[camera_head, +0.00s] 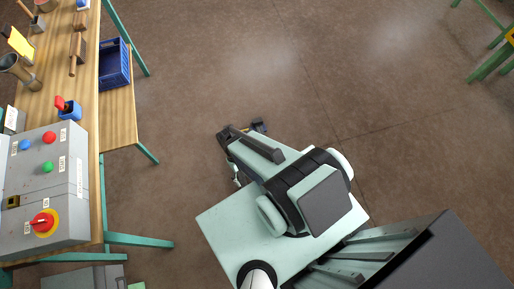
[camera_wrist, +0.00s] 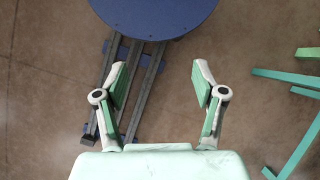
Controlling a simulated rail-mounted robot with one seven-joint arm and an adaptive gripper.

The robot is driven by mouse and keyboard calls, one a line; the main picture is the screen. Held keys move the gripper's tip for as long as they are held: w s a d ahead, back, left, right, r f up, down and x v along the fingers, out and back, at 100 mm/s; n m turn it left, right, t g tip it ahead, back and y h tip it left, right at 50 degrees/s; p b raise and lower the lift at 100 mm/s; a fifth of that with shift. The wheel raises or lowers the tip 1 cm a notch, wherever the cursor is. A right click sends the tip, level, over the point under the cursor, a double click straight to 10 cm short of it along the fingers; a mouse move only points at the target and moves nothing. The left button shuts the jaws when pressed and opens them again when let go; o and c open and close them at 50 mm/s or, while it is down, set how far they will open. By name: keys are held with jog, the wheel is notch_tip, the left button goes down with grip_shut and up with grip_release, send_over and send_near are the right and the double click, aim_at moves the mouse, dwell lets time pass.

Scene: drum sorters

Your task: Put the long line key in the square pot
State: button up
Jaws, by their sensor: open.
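My gripper (camera_wrist: 160,78) is open and empty in the wrist view, its two fingers spread wide over the brown floor. In the head view my arm hangs over bare floor, well right of the workbench, and its fingers are mostly hidden. A small blue square-looking pot (camera_head: 70,113) stands on the bench near its right edge, with a red-topped thing (camera_head: 61,102) in or against it. I cannot pick out the long line key for sure. Brown wooden pieces with metal (camera_head: 78,50) lie farther back on the bench, too small to identify.
A grey control box (camera_head: 72,195) with coloured buttons and a red-yellow switch fills the near bench (camera_head: 120,120). A blue crate (camera_head: 114,68) sits on the bench's right side. A metal cup (camera_head: 12,64) and a yellow item (camera_head: 19,43) stand at left.

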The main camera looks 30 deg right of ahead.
jog(key=s+d+m+g, duration=0.1)
jog(key=s, duration=0.6)
jog(key=shift+d+f, duration=0.15)
jog(key=shift+d, duration=0.25)
jog(key=shift+o, duration=0.2)
dwell(2.1)
